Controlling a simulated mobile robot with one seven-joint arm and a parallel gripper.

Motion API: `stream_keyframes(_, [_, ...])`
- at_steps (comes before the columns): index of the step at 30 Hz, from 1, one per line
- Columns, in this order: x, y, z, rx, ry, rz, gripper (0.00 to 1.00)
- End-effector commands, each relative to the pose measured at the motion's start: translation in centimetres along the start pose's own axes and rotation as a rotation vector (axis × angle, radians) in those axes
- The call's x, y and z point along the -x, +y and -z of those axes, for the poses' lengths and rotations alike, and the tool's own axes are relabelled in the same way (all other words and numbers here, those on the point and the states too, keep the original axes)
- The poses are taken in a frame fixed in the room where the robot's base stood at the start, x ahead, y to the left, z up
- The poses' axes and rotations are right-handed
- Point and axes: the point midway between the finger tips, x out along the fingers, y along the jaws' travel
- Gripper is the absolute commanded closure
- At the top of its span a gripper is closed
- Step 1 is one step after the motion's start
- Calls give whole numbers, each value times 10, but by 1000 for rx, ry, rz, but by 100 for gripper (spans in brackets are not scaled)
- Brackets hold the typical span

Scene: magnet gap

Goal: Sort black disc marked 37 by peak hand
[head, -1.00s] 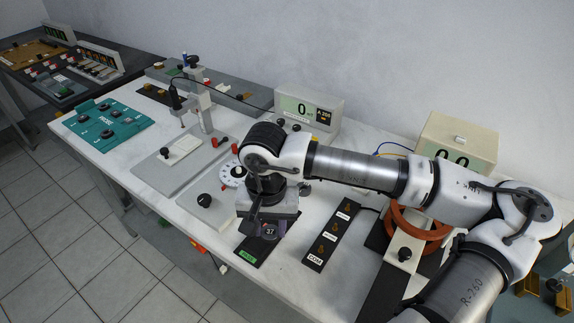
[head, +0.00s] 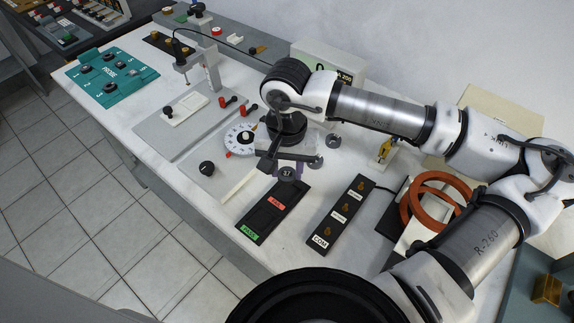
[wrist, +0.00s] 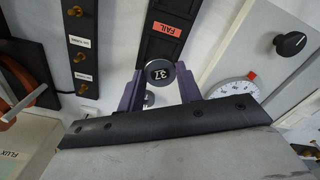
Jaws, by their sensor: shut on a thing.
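The black disc marked 37 (head: 288,173) is between the fingers of my gripper (head: 284,180), and its number also shows in the wrist view (wrist: 159,72). My gripper is shut on it. The disc is at the far end of a black sorting strip (head: 262,222), beyond the red FAIL label (head: 276,203). The green PASS label (head: 248,232) is at the strip's near end. No disc shows on the strip's visible part. In the wrist view another small round thing (wrist: 148,98) shows between the fingers, partly hidden.
A black strip with brass terminals (head: 342,213) lies to the right. A white dial (head: 240,138) and black knob (head: 207,168) are to the left. Small grey round pieces (head: 333,141) lie behind my gripper. An orange coil (head: 410,210) stands right. The meter is mostly hidden by my arm.

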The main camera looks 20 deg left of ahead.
Motion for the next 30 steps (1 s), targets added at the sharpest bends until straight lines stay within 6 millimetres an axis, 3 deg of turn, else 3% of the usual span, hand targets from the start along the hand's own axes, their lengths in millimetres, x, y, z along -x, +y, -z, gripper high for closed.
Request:
stream_keyframes(6, [-4, 0, 0, 1, 5, 0, 89])
stream_keyframes(30, [-56, 0, 0, 1, 3, 1, 89])
